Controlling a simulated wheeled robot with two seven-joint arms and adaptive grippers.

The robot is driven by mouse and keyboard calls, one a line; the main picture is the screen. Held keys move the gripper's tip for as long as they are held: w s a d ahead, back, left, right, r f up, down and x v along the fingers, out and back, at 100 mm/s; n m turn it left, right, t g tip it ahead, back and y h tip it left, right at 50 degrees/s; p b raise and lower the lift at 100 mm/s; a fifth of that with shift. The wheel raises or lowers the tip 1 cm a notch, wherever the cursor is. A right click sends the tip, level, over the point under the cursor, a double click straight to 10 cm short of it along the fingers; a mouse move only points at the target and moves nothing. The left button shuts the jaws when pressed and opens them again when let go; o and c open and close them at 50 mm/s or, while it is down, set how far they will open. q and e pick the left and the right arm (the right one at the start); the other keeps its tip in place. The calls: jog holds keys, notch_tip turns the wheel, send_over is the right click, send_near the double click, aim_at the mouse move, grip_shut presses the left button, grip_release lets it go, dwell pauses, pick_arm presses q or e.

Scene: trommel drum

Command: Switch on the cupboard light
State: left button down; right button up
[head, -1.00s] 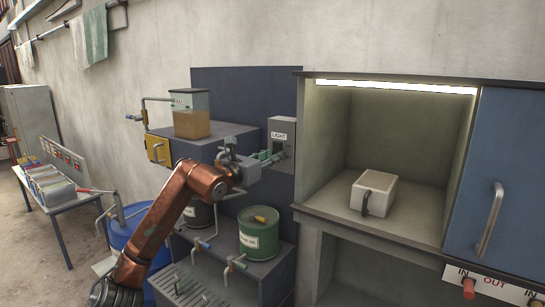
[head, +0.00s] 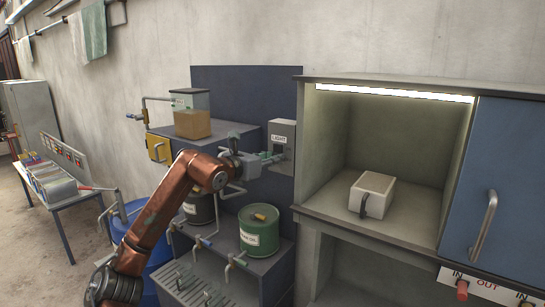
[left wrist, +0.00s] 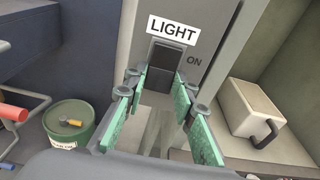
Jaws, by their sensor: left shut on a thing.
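The grey light switch box (head: 281,143), labelled LIGHT, is on the side of the cupboard, left of its opening. In the left wrist view the box (left wrist: 205,38) has a dark slot under its label and the word ON to the right. My left gripper (head: 270,158) is at the box front. Its green-padded fingers (left wrist: 159,88) are shut on the switch lever, which is mostly hidden between them. The cupboard light (head: 395,93), a strip under the cupboard top, glows bright white. My right gripper is not in view.
A pale box with a dark handle (head: 373,194) stands on the cupboard shelf. The blue door (head: 500,190) is at the right.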

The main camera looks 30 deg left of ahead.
pick_arm(q)
jog(key=c, duration=1.6)
grip_release()
jog(key=s+a+r, duration=0.1)
jog(key=s, duration=1.1)
jog(key=shift+r, duration=0.4)
jog(key=shift+w, duration=0.1)
